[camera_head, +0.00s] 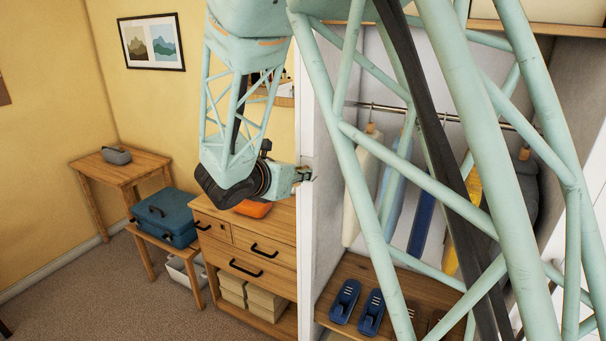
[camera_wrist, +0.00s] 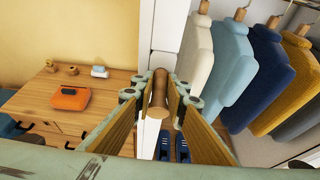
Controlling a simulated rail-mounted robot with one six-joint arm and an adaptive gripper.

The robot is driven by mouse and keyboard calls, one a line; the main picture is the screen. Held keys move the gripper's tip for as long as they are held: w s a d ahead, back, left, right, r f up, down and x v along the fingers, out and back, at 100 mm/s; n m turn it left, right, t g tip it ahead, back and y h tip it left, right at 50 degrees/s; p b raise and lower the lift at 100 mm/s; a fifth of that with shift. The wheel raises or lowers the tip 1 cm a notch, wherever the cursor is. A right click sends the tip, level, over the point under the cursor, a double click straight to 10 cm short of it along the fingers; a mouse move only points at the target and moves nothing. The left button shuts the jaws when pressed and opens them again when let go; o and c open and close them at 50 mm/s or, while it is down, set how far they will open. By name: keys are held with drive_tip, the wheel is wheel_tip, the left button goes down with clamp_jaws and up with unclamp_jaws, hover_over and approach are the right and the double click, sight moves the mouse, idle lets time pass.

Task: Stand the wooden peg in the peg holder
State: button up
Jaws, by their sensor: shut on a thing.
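My gripper (camera_wrist: 158,92) is shut on the wooden peg (camera_wrist: 158,99), a brown cylinder held between the fingers in the wrist view. In the head view my gripper (camera_head: 306,174) is in front of the edge of the white wardrobe wall, to the right of and above the dresser; the peg is not clear there. Two small round wooden pieces, one at the back (camera_wrist: 50,65) and one beside it (camera_wrist: 73,70), are on the dresser top in the wrist view. I cannot tell whether either is the peg holder.
The dresser (camera_head: 255,235) carries an orange case (camera_wrist: 71,97) and a small white-and-blue object (camera_wrist: 99,72). The white wardrobe wall (camera_head: 312,240) rises beside it. Clothes (camera_wrist: 262,75) hang in the wardrobe above blue shoes (camera_head: 371,312). A teal suitcase (camera_head: 165,217) is on a low bench.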

drive_tip(key=shift+s+a, duration=0.1)
drive_tip(key=shift+s+a+b, duration=0.2)
drive_tip(key=shift+s+a, duration=0.25)
drive_tip(key=shift+s, duration=0.45)
drive_tip(key=shift+s+a+b, duration=0.25)
drive_tip(key=shift+s+a, duration=0.15)
drive_tip(key=shift+s, duration=0.45)
drive_tip(key=shift+s+a+b, duration=0.2)
drive_tip(key=shift+s+a, duration=0.25)
drive_tip(key=shift+s, duration=0.45)
drive_tip(key=shift+s, duration=0.15)
drive_tip(key=shift+f, duration=0.15)
